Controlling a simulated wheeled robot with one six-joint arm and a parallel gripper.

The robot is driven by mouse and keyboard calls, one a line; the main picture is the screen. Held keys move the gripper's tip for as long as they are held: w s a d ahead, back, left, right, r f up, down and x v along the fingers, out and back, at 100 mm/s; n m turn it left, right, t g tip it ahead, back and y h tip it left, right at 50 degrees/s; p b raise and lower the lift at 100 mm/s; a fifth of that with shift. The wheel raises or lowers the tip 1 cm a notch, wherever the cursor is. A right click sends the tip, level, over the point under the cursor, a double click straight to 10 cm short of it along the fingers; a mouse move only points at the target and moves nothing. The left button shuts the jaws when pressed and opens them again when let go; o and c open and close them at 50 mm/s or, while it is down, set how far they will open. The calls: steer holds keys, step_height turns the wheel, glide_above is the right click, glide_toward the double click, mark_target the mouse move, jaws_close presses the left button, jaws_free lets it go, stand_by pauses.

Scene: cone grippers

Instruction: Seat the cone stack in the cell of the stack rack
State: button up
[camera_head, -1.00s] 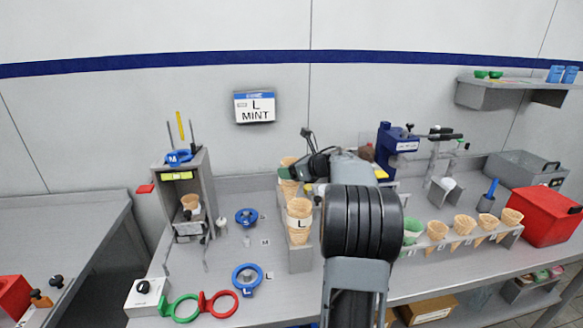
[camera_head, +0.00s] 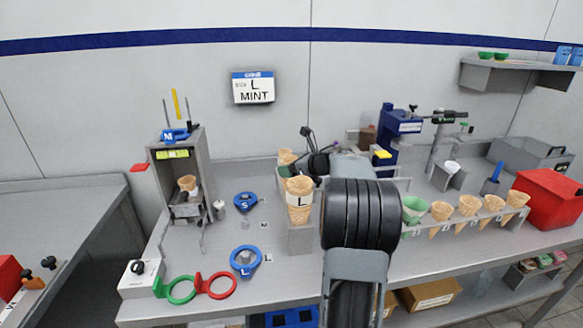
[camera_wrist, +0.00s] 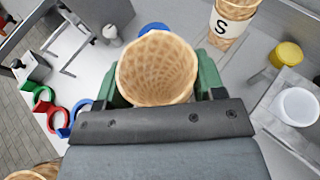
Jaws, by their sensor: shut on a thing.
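My gripper (camera_wrist: 157,82) has green fingers shut on a tan waffle cone stack (camera_wrist: 155,62), whose open rim faces the wrist camera. Its lower part and any label are hidden. The grey stack rack (camera_head: 301,240) stands mid-bench in the head view, left of my arm. A stack labelled L (camera_head: 300,203) stands upright at its front. A stack labelled S (camera_wrist: 229,25) shows at upper right in the wrist view. Another cone rim (camera_head: 286,157) shows behind the L stack; I cannot tell whether it is the held one. The cell below the held stack is hidden.
A grey dispenser stand (camera_head: 200,158) and blue rings (camera_head: 246,261) lie to the left. A row of cones in a holder (camera_head: 440,211), a red bin (camera_head: 545,196) and a blue machine (camera_head: 400,122) are to the right. A wall sign (camera_head: 253,87) reads L MINT.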

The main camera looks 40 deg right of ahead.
steer(key=shift+f, duration=0.1)
stand_by(0.3)
steer(key=o, duration=0.8)
steer(key=v, duration=1.4)
steer(key=shift+b, duration=0.4)
